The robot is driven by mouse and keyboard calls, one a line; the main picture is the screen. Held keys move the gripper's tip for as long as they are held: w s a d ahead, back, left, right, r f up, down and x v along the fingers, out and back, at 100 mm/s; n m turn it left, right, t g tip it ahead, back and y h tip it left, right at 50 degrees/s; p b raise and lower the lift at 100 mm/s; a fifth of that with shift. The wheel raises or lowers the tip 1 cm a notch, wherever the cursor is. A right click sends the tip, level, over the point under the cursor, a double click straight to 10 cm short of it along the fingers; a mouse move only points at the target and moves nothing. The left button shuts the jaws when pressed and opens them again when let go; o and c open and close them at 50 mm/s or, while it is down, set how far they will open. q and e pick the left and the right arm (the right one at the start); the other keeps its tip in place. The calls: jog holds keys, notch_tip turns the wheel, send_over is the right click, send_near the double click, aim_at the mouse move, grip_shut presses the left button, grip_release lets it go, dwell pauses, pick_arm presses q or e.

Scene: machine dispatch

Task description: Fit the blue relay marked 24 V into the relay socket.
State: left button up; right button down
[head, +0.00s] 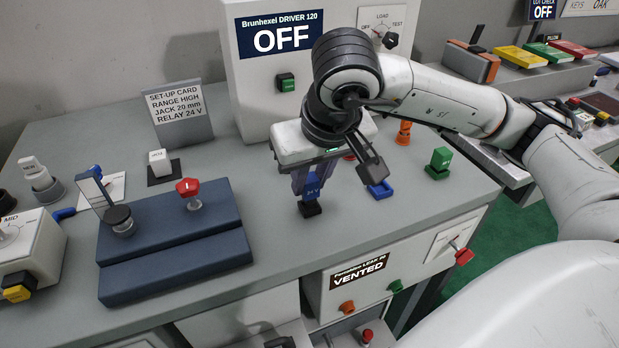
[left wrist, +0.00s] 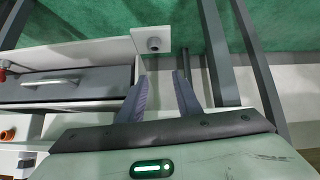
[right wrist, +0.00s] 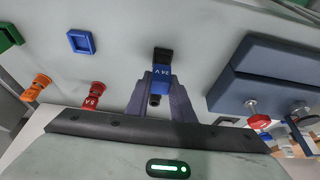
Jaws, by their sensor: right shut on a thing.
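The blue relay (head: 313,187) is upright between the fingers of my right gripper (head: 315,177), which is shut on it. In the right wrist view the relay (right wrist: 161,72) shows its 24 V marking, between the fingertips (right wrist: 162,88). A black block (head: 310,209), which looks like the relay socket, is directly beneath the relay on the bench; it also shows in the right wrist view (right wrist: 163,54). I cannot tell whether the relay is seated in it or just above. My left gripper (left wrist: 163,92) is open and empty, out of the head view.
An empty blue square holder (head: 380,189) lies right of the relay. Green (head: 439,161) and orange (head: 403,134) pieces stand beyond it; a red piece (right wrist: 92,92) is near the right gripper. A dark blue stepped block (head: 175,245) is to the left. A set-up card (head: 176,107) reads RELAY 24 V.

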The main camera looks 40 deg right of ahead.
jog(key=shift+b, duration=0.3)
dwell(0.4)
jog(key=shift+f+b, duration=1.05)
jog(key=shift+b, duration=0.1)
jog(key=c, duration=1)
grip_release()
jog(key=shift+c, duration=0.2)
jog(key=shift+r+p, duration=1.75)
jog(key=shift+r, duration=1.25)
